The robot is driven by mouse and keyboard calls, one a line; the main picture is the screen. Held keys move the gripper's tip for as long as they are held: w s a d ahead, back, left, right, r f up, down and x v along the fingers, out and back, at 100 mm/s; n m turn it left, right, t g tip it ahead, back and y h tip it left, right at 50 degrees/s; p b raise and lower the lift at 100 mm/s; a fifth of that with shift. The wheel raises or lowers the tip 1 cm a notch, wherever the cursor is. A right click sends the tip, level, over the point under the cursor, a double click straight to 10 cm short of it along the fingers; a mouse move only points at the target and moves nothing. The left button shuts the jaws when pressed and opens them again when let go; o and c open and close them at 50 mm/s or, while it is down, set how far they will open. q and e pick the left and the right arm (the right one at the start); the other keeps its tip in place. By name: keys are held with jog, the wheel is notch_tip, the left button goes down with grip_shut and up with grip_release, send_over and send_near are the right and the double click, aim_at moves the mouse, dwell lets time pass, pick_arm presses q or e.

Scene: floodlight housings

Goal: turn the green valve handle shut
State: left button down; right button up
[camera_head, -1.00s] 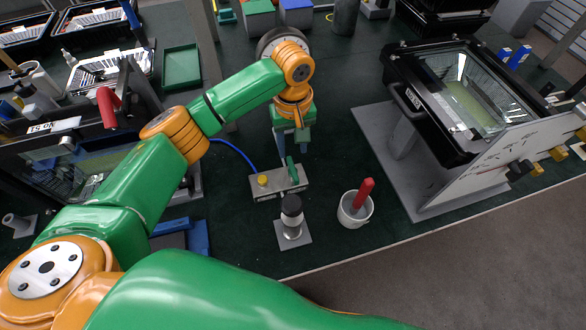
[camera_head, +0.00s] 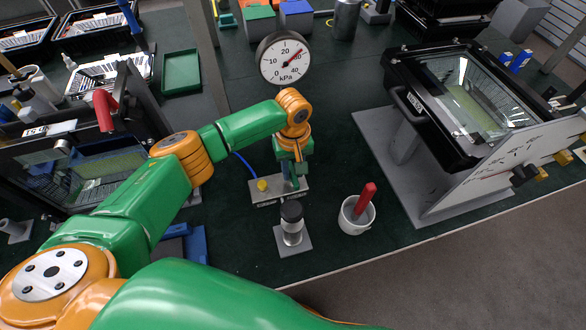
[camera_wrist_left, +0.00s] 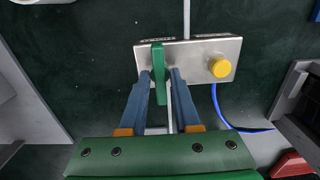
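The green valve handle (camera_wrist_left: 158,72) stands on a grey metal block (camera_wrist_left: 190,55) with a yellow knob (camera_wrist_left: 220,67). In the head view the block (camera_head: 265,199) lies on the dark green bench, and my gripper covers most of the handle. My left gripper (camera_head: 292,182) reaches down over the block. In the left wrist view its two blue-grey fingers (camera_wrist_left: 161,76) stand one on each side of the handle, with narrow gaps that look open. I cannot tell exact contact. My right gripper is not in view.
A round kPa gauge (camera_head: 284,57) stands behind the block, its red needle pointing up right. A black-topped cylinder (camera_head: 291,222) on a grey plate and a white cup (camera_head: 356,214) with a red-handled tool stand in front. A floodlight housing (camera_head: 465,95) is at right.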

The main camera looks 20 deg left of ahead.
pick_arm(q)
jog(key=shift+r, duration=0.1)
jog(key=shift+r+m+p, duration=0.1)
jog(key=shift+m+p, duration=1.15)
jog(key=shift+m, duration=0.25)
jog(key=m+p, duration=0.2)
jog(key=m, duration=0.2)
jog(key=m+p, duration=0.1)
jog(key=m, duration=0.9)
jog(key=shift+m, duration=0.4)
jog(key=c, duration=0.8)
grip_release()
jog(key=shift+c, duration=0.2)
